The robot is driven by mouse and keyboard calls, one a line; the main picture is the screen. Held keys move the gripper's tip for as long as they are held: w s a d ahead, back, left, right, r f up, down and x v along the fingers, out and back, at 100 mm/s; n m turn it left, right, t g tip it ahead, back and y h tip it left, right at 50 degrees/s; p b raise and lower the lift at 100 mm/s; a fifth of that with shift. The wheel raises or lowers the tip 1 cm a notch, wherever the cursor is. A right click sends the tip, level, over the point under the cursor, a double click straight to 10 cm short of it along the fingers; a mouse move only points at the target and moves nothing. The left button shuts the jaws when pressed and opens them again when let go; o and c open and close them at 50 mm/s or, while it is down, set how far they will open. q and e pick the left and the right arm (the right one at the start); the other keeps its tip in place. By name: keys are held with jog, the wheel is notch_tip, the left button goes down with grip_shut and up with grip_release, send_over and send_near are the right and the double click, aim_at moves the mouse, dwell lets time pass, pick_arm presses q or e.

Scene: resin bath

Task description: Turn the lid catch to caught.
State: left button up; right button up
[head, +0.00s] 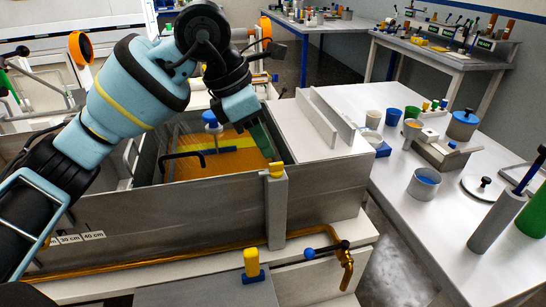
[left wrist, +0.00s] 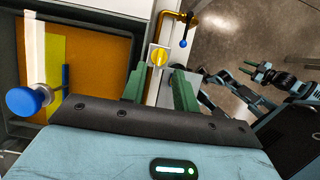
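The lid catch is a yellow knob (head: 276,169) on top of a grey post at the bath's front wall. In the left wrist view the yellow knob (left wrist: 159,57) sits on a pale square plate, with a bar across its face. My left gripper (head: 262,138) is above the bath's right end, behind the knob. In the left wrist view its green fingers (left wrist: 160,90) are apart and empty, with the knob showing beyond the gap, not touched. My right gripper (left wrist: 257,69) shows small at the right of the left wrist view, its green fingers seemingly apart and empty.
The bath (head: 180,205) holds orange resin, with a blue knob (head: 210,117) over it. A brass pipe with a blue-handled tap (head: 325,249) runs along the front. The right table (head: 345,97) carries pots and tools.

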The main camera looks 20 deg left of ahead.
aim_at(276, 163)
pick_arm(q)
jog(key=shift+x, duration=2.75)
jog(key=shift+c, duration=0.2)
jog(key=c, duration=0.6)
